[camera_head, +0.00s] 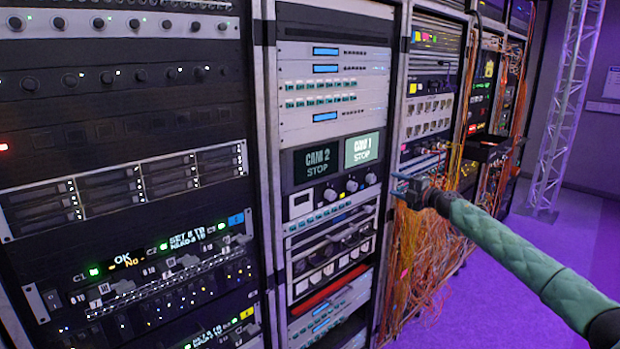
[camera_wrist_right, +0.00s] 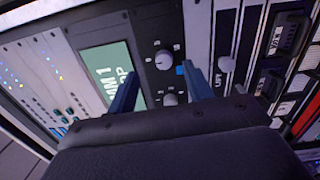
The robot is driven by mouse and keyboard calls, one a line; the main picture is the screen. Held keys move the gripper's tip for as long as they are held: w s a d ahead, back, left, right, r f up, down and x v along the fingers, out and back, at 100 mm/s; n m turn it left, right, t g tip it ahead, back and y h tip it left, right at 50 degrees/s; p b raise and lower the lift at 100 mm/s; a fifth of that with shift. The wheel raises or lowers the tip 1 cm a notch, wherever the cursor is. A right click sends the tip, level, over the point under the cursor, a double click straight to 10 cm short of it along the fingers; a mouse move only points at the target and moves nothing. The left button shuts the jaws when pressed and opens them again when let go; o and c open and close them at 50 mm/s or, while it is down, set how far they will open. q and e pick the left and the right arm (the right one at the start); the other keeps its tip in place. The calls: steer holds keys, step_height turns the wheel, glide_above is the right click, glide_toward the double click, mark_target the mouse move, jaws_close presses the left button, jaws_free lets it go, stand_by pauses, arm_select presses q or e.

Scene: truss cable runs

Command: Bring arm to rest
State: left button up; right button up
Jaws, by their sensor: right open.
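My right arm, in a green padded sleeve, comes in from the lower right of the head view. Its gripper (camera_head: 402,186) is in front of the rack, just right of the CAM 1 panel (camera_head: 362,150) and its knobs. In the right wrist view the two blue fingers of the gripper (camera_wrist_right: 160,88) stand apart with nothing between them. Behind them are a knob (camera_wrist_right: 164,60) and a second knob (camera_wrist_right: 170,98), with the green CAM 1 screen (camera_wrist_right: 104,72) to the left. Whether the fingers touch the panel I cannot tell. My left gripper does not show.
Tall equipment racks (camera_head: 258,150) fill the left and middle. Loose orange cables (camera_head: 415,255) hang below and behind my right gripper. A metal truss (camera_head: 562,110) stands at the back right. The purple floor (camera_head: 480,300) is open at the lower right.

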step_height(320, 180, up, 14)
steer(key=s+d+m+t+h, duration=0.25)
steer(key=m+t+h, duration=0.35)
steer(key=m+h, duration=0.75)
steer(key=s+a+f+m+g+y, duration=0.15)
steer(key=s+a+f+g, duration=0.25)
steer(key=s+a+f, duration=0.5)
steer(key=s+a+f+m+g, duration=0.35)
steer(key=s+f, duration=0.65)
steer(key=f, duration=0.6)
steer(key=s+a+f+m+g, duration=0.2)
steer(key=s+a+f+g, duration=0.2)
steer(key=s+a+f, duration=0.5)
steer(key=s+a+f+m+g+y, duration=0.1)
steer(key=s+f+g, duration=0.1)
steer(key=s+f, duration=0.9)
steer(key=s+a+f+m+g, duration=0.1)
steer(key=s+f+g, duration=0.2)
steer(key=s+f, duration=0.8)
steer(key=s+a+f+m+g+y, duration=0.1)
steer(key=s+f+g, duration=0.2)
steer(key=s+f, duration=0.9)
steer(key=s, duration=1)
steer(key=shift+a+y, duration=0.3)
